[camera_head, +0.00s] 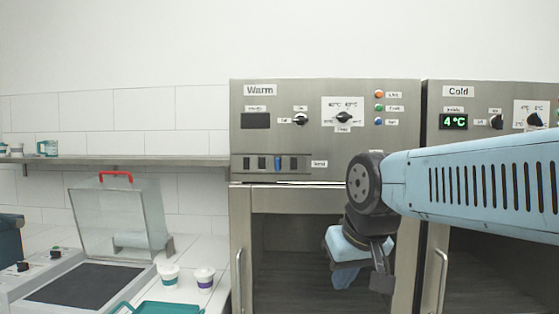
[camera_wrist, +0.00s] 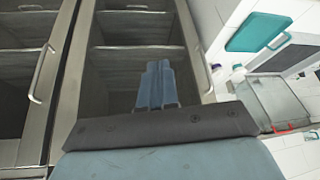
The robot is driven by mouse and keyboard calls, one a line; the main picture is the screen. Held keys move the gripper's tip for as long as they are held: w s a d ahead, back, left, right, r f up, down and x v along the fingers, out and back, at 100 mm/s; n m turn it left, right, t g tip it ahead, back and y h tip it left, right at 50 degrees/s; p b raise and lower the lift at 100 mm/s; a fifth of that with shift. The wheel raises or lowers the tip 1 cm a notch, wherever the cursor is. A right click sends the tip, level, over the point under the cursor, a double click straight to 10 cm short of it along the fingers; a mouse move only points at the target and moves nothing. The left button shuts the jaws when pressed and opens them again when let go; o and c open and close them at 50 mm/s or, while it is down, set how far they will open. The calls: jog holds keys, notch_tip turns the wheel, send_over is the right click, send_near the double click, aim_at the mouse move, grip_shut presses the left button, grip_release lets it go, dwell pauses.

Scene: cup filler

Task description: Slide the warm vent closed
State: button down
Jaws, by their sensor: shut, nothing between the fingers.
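The warm vent (camera_head: 260,164) is a row of dark slots on the front panel of the Warm cabinet (camera_head: 290,135), low on its left half. A blue tab (camera_head: 278,164) stands among the slots, right of the row's middle. My gripper (camera_head: 344,275) is below and right of the vent, in front of the Warm cabinet's glass door. It does not touch the vent. Its blue fingers (camera_wrist: 157,72) are together and empty in the wrist view. The vent is not visible in the wrist view.
The Cold cabinet (camera_head: 459,108) stands to the right, partly behind my arm. Door handles (camera_head: 239,280) stick out in front. A clear-lidded box (camera_head: 120,220), cups (camera_head: 204,279) and a teal tray (camera_head: 168,308) are on the left counter. The space before the vent is clear.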

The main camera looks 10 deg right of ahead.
jog(key=w+d+r+m+y, duration=0.2)
jog(key=w+r, duration=1.2)
jog(key=y, duration=0.2)
send_near(288, 159)
jog(key=shift+t, duration=0.3)
jog(key=s+d, duration=0.1)
jog(key=s, duration=0.2)
jog(key=s+d, duration=0.1)
jog(key=s, duration=0.1)
jog(key=shift+s+d, duration=0.25)
jog(key=shift+d, duration=0.05)
jog(key=x, duration=1)
jog(key=shift+w+f, duration=0.1)
jog(key=shift+f, duration=0.05)
jog(key=a, duration=0.2)
jog(key=shift+w+a, duration=0.25)
jog(key=shift+w, duration=0.05)
jog(key=shift+w+a, duration=0.25)
jog(key=shift+a, duration=0.4)
jog(key=shift+w, duration=0.1)
